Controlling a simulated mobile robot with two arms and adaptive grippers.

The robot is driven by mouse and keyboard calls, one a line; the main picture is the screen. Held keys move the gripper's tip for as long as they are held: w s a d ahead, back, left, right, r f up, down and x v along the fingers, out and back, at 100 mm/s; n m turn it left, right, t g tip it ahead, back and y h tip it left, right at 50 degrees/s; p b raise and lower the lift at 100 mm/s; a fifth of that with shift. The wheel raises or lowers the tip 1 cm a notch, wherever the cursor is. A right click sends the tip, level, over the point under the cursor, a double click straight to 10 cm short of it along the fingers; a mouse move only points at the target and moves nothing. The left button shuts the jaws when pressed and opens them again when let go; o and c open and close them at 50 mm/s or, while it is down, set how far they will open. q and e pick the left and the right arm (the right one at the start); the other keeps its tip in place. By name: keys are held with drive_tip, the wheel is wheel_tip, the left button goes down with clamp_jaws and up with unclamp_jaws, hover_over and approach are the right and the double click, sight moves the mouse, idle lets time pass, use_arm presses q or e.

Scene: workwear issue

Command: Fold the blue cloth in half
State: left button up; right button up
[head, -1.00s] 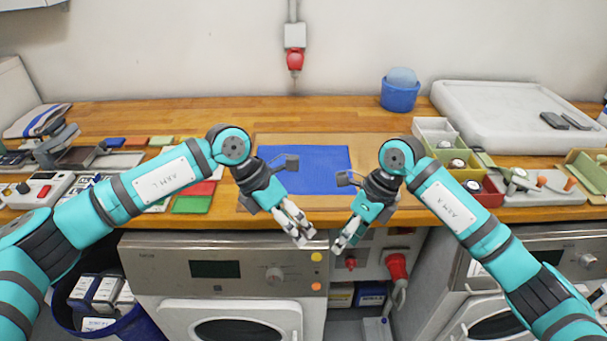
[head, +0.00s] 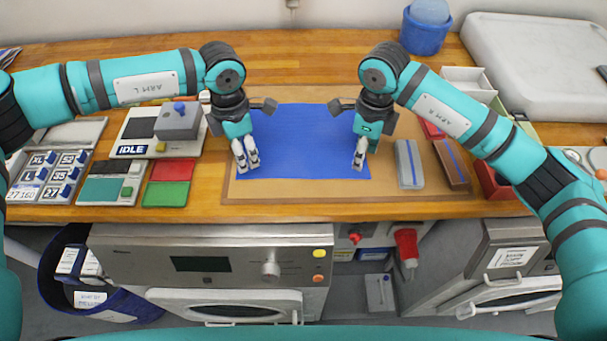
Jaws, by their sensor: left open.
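The blue cloth (head: 303,145) lies flat and spread out on a brown board (head: 320,190) on the worktop. My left gripper (head: 247,170) points down at the cloth's near left corner, its fingers apart with nothing seen between them. My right gripper (head: 358,166) points down over the cloth near its near right corner. Its fingers look close together, and I cannot tell whether they are open or shut. The grippers and arms hide parts of the cloth's left and right edges. I cannot tell whether either gripper touches the cloth.
Right of the cloth lie a grey block with a blue stripe (head: 408,165) and a brown one (head: 451,163). On the left are red (head: 169,169) and green (head: 166,194) swatches and a device marked IDLE (head: 140,132). A blue tub (head: 424,32) stands at the back.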

use_arm(q)
drive_tip(key=shift+w+f, duration=0.15)
drive_tip(key=shift+f, duration=2.1)
use_arm(e)
drive_tip(key=shift+w+f, duration=0.15)
drive_tip(key=shift+f, duration=2.1)
use_arm(q)
drive_tip(key=shift+f, duration=0.1)
use_arm(e)
drive_tip(key=shift+f, duration=0.1)
use_arm(q)
drive_tip(key=c, duration=0.7)
use_arm(e)
drive_tip(key=c, duration=0.7)
use_arm(q)
drive_tip(key=shift+f, duration=0.1)
clamp_jaws()
use_arm(e)
drive_tip(key=shift+f, duration=0.1)
clamp_jaws()
use_arm(q)
drive_tip(key=shift+s+f, duration=0.1)
drive_tip(key=shift+s, duration=0.1)
